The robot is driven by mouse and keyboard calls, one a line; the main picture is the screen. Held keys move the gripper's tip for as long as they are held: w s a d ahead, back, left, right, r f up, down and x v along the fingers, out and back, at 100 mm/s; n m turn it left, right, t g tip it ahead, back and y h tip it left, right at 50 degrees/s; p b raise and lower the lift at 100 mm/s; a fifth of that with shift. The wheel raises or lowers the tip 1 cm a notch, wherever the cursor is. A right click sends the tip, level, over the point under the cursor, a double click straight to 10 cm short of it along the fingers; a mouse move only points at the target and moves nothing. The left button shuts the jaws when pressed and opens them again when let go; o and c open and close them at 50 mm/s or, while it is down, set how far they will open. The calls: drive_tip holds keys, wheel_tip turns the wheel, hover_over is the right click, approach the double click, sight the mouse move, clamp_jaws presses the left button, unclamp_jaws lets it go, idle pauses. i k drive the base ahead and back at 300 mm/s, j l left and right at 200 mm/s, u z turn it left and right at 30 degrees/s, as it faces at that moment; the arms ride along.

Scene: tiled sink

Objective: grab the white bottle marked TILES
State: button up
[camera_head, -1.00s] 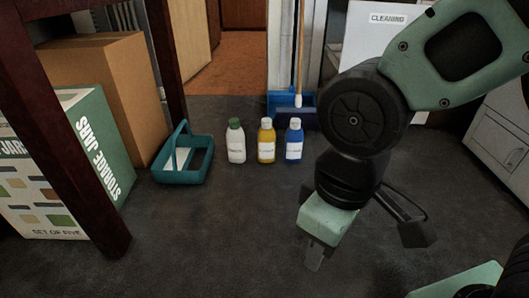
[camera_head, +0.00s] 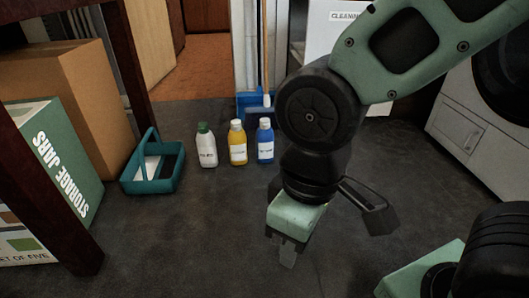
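The white bottle (camera_head: 206,146) with a green cap stands upright on the dark floor, left of the other two bottles. Its label carries dark lettering too small to read. A yellow bottle (camera_head: 238,145) and a blue bottle (camera_head: 265,143), both with white caps, stand beside it to the right. My gripper (camera_head: 287,256) points down at the lower middle, nearer to me and to the right of the bottles, apart from them. Its fingers are seen edge-on and look close together, so whether it is open is unclear. Nothing is visible in it.
A teal caddy (camera_head: 154,180) stands just left of the white bottle. Cardboard box (camera_head: 70,90), storage jars box (camera_head: 65,165) and a dark table leg (camera_head: 135,60) fill the left. A blue dustpan (camera_head: 252,103) is behind. Floor in front of the bottles is clear.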

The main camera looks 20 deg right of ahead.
sight(207, 150)
drive_tip(key=i+j+u, duration=0.1)
drive_tip(key=i+u, duration=0.55)
drive_tip(key=i, duration=0.2)
